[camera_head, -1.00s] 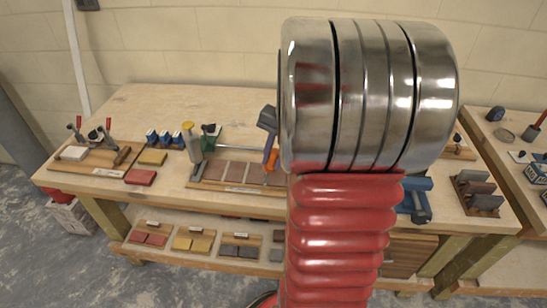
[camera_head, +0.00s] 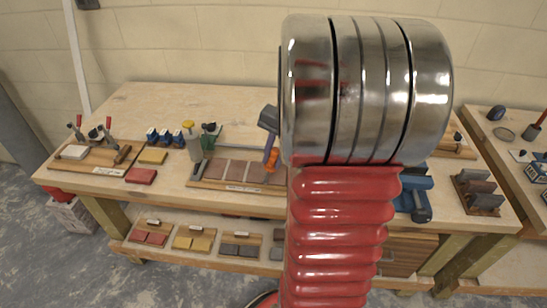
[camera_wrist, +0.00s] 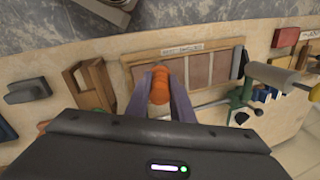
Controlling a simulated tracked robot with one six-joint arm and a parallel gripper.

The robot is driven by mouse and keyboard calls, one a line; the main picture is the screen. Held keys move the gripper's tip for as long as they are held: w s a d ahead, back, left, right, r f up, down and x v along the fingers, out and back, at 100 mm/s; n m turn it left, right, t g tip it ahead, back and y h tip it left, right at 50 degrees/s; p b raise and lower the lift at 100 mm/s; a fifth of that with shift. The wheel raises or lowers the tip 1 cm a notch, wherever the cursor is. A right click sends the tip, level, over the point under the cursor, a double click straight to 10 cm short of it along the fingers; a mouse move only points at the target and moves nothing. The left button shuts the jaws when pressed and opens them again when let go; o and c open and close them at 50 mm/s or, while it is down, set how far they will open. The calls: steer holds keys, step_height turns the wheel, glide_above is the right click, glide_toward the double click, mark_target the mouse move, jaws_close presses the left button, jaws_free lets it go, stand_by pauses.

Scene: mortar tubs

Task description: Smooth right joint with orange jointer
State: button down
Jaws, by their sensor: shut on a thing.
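My gripper (camera_wrist: 159,100) is shut on the orange jointer (camera_wrist: 160,85), whose rounded orange end shows between the two grey-purple fingers in the wrist view. In the head view the orange jointer (camera_head: 271,158) hangs below my gripper at the right part of the tile board (camera_head: 225,187). The tile board (camera_wrist: 184,49) carries brown tiles in a wooden frame, with pale joints between them. The right joint (camera_head: 246,171) lies just left of the jointer in the head view. The jointer's working tip is hidden, so I cannot tell whether it touches the board.
A blue tool (camera_head: 417,195) lies right, beyond my arm. The back left of the bench is clear.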

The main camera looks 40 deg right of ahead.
steer(key=shift+w+d, duration=0.3)
steer(key=shift+d, duration=0.15)
stand_by(0.3)
steer(key=shift+w+d, duration=0.4)
steer(key=shift+d, duration=0.15)
steer(key=shift+w, duration=0.1)
steer(key=shift+w+d, duration=0.35)
steer(key=shift+d, duration=0.2)
steer(key=shift+w+d, duration=0.1)
stand_by(0.4)
steer(key=shift+w+d+f, duration=0.15)
steer(key=shift+w+d, duration=0.2)
steer(key=shift+d, duration=0.15)
stand_by(0.3)
steer(key=shift+w+d, duration=0.45)
steer(key=shift+d, duration=0.1)
